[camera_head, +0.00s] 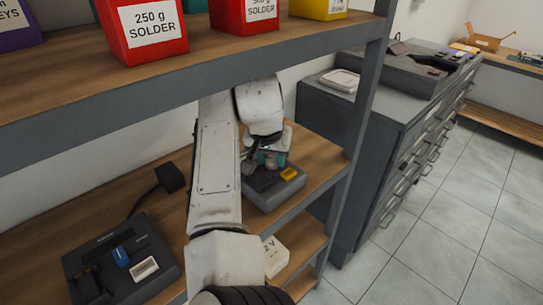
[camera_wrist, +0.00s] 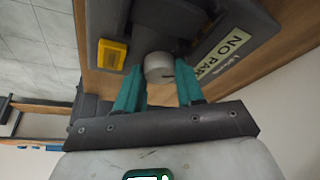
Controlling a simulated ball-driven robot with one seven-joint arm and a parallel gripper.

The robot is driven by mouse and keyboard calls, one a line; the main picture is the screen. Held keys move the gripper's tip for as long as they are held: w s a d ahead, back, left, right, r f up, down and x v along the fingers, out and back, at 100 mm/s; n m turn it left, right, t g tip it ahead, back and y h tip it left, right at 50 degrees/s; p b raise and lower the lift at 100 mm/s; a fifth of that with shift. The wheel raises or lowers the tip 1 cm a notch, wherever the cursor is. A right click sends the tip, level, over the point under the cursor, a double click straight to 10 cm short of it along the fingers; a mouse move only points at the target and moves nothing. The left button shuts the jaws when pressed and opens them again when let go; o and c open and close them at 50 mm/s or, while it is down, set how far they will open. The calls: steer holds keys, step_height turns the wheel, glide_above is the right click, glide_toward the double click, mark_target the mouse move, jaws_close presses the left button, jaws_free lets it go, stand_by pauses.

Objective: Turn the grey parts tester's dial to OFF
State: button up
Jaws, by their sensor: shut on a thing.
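The grey parts tester (camera_head: 268,201) stands on the middle shelf, partly hidden behind my arm in the head view. In the wrist view its dark grey body (camera_wrist: 195,14) fills the top, with a yellow part (camera_wrist: 112,54) and a pale label (camera_wrist: 224,54) partly reading "NO PAR". The dial (camera_wrist: 159,67) is a light grey round knob with a small dark mark on its face. My gripper (camera_wrist: 159,80) has its teal fingers on either side of the dial, shut on it. In the head view my gripper (camera_head: 268,155) is over the tester. I cannot read any dial positions.
A dark device (camera_head: 120,262) with blue and white parts sits on the same shelf at left, near a black block (camera_head: 170,177) with a cable. Red bins (camera_head: 148,30) stand on the shelf above. A grey drawer cabinet (camera_head: 345,125) is at right, beyond the shelf post.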

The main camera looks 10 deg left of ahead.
steer(key=shift+r+p, duration=0.1)
steer(key=shift+p, duration=0.3)
steer(key=shift+c, duration=0.3)
steer(key=shift+d+n+p, duration=0.1)
steer(key=shift+n+p, duration=0.2)
steer(key=shift+n, duration=0.1)
steer(key=n+p, duration=0.1)
steer(key=p, duration=0.1)
steer(key=n+y+p, duration=0.1)
steer(key=p, duration=0.1)
steer(key=shift+d+r+n, duration=0.1)
steer(key=shift+r+n, duration=0.1)
steer(key=shift+n, duration=0.2)
steer(key=n+p, duration=0.1)
steer(key=n+y+p, duration=0.1)
steer(key=n+p, duration=0.1)
steer(key=shift+d+f+g+y, duration=0.1)
steer(key=shift+f+g+y, duration=0.05)
steer(key=shift+g+y, duration=0.2)
steer(key=shift+w+f+n+g+y+p, duration=0.1)
steer(key=shift+n+g+y+p, duration=0.15)
steer(key=shift+n+p, duration=0.65)
steer(key=shift+n, duration=0.4)
steer(key=o, duration=0.8)
steer(key=shift+c, duration=0.2)
